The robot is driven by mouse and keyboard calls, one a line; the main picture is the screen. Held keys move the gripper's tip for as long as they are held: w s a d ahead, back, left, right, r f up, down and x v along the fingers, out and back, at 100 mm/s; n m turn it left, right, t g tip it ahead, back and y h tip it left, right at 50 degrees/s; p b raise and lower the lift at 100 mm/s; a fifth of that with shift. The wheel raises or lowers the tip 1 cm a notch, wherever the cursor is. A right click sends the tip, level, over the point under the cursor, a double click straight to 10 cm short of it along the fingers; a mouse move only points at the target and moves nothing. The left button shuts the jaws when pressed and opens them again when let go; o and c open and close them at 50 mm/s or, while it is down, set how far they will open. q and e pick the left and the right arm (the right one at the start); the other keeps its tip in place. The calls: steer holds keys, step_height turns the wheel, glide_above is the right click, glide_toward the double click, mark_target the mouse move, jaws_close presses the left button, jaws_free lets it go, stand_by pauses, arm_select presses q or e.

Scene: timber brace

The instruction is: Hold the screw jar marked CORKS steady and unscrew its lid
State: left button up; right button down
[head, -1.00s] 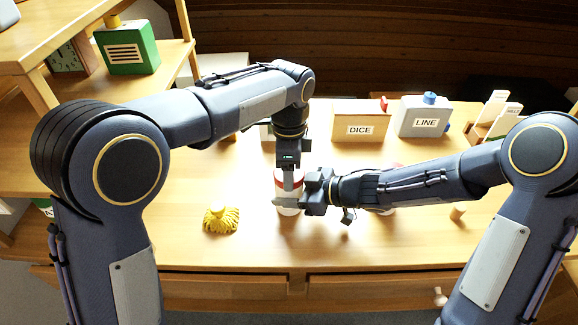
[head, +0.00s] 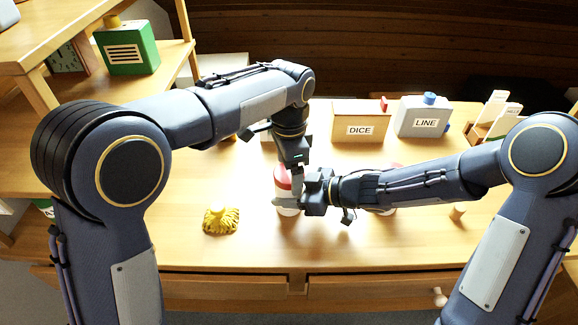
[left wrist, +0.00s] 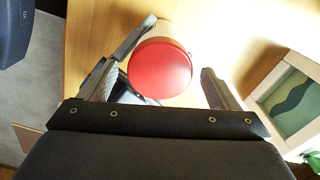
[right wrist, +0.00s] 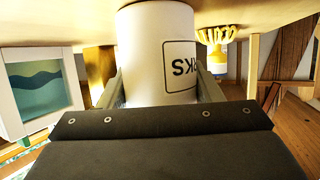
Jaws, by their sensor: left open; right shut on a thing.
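The jar is a white cylinder with a red lid (head: 283,176), standing upright on the table. In the right wrist view, the white jar body (right wrist: 150,45) fills the jaws, and its label is upside down and partly cut off, with "KS" readable. My right gripper (head: 305,192) is shut on the jar body from the side. My left gripper (head: 293,180) points down over the lid. In the left wrist view, its open fingers stand on either side of the round red lid (left wrist: 160,70), with a clear gap at the right finger. The lid sits on the jar.
A yellow tasselled object (head: 220,220) lies left of the jar. A DICE box (head: 360,121) and a LINE container (head: 423,117) stand at the back. A small wooden peg (head: 457,212) is to the right. The table front between jar and yellow object is clear.

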arm_select(q)
steer(key=shift+r, duration=2.25)
steer(key=shift+c, duration=0.4)
steer(key=m, duration=0.2)
steer(key=r+m, duration=0.1)
steer(key=m, duration=0.2)
steer(key=shift+m, duration=0.3)
steer(key=m, duration=0.2)
steer(key=r+m, duration=0.1)
steer(key=m, duration=0.3)
steer(key=shift+r+m, duration=0.3)
steer(key=shift+r, duration=0.1)
steer(key=shift+f, duration=3.95)
